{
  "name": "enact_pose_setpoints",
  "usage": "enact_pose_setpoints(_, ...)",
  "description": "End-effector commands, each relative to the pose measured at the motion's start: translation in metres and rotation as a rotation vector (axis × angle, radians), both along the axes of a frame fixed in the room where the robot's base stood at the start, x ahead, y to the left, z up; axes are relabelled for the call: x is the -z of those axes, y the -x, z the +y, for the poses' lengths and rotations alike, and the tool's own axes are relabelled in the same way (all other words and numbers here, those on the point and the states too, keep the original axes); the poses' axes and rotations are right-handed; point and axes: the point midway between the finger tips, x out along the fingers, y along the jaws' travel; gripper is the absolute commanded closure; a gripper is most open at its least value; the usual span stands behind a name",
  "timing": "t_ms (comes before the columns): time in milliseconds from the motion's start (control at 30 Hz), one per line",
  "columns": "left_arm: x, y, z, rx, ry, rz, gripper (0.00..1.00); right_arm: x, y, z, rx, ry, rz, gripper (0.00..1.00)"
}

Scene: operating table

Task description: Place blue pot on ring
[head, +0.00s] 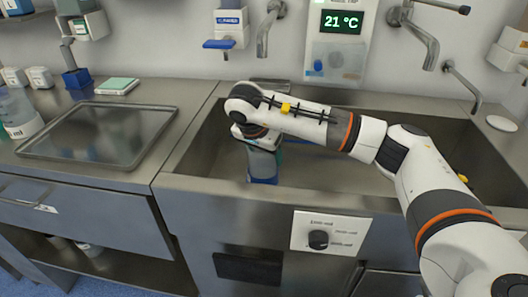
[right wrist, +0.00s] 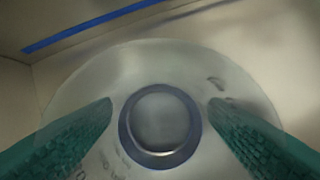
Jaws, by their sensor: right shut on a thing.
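In the head view my right arm reaches over the sink, with its gripper (head: 263,172) pointing down into the basin. A dark blue part shows at its lower end; I cannot tell whether this is the pot or part of my gripper. In the right wrist view the two green fingers of my right gripper (right wrist: 160,104) stand either side of a round thing with a dark blue rim and grey middle (right wrist: 160,122). A pale, translucent round body with faint markings (right wrist: 160,62) spreads around it. I cannot make out the ring. My left gripper is out of view.
The steel sink (head: 205,178) has a raised front edge below my arm. A dark tray (head: 100,135) lies on the left counter, with a clear container (head: 18,112) beside it. Taps (head: 268,28) hang from the back wall. A small blue box (head: 77,78) stands at the back left.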

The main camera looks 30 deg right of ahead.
Motion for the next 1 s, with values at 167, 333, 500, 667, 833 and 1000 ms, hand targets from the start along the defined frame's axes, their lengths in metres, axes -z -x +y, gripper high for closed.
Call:
enact_pose_setpoints(167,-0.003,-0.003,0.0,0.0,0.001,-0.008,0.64,-0.001,0.0,0.0,0.0,-0.001,-0.003,0.55)
enact_pose_setpoints(333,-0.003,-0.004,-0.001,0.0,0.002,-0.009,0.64,0.002,0.0,0.0,0.0,0.0,-0.002,0.55)
enact_pose_setpoints(500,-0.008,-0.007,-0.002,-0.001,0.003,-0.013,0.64,0.005,0.0,0.0,0.0,0.0,-0.002,0.55)
enact_pose_setpoints(667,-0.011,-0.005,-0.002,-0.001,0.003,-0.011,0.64,0.004,0.0,0.0,0.001,0.0,-0.002,0.1)
enact_pose_setpoints(833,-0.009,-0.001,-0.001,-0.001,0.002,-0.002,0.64,0.004,0.0,0.0,0.001,0.0,-0.002,0.1)
enact_pose_setpoints(1000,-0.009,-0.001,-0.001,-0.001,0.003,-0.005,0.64,0.001,0.0,0.0,0.001,0.0,-0.003,0.1)
